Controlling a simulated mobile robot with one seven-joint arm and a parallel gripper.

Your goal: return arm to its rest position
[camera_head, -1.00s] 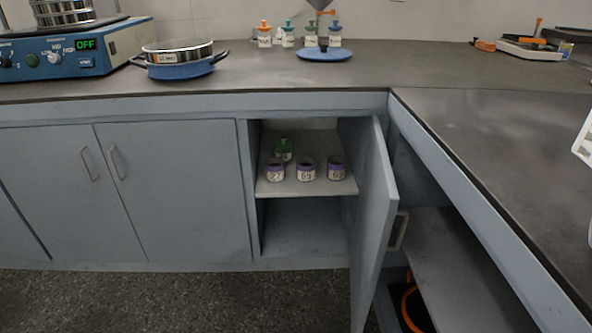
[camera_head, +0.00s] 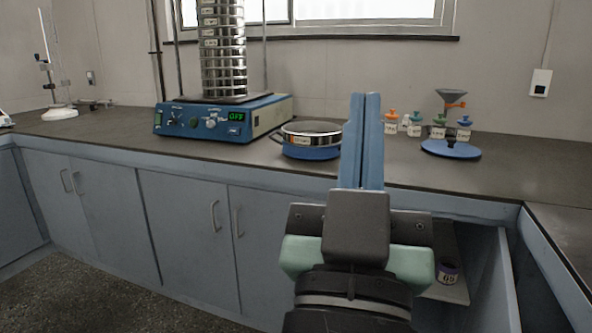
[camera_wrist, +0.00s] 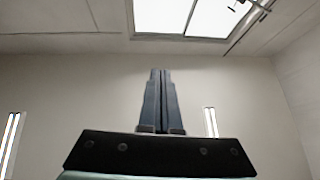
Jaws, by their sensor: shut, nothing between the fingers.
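My gripper (camera_head: 366,140) stands in front of the counter in the head view, its two long blue fingers pressed together and pointing up. Nothing is between them. In the wrist view my gripper (camera_wrist: 161,75) is also closed, with only the wall and a bright ceiling panel beyond it. The fingers overlap the right edge of the pan in the picture.
The sieve shaker (camera_head: 215,118), showing OFF, carries a sieve stack (camera_head: 222,50). A blue-based pan (camera_head: 312,152) and several small bottles (camera_head: 438,127) stand on the counter (camera_head: 520,180).

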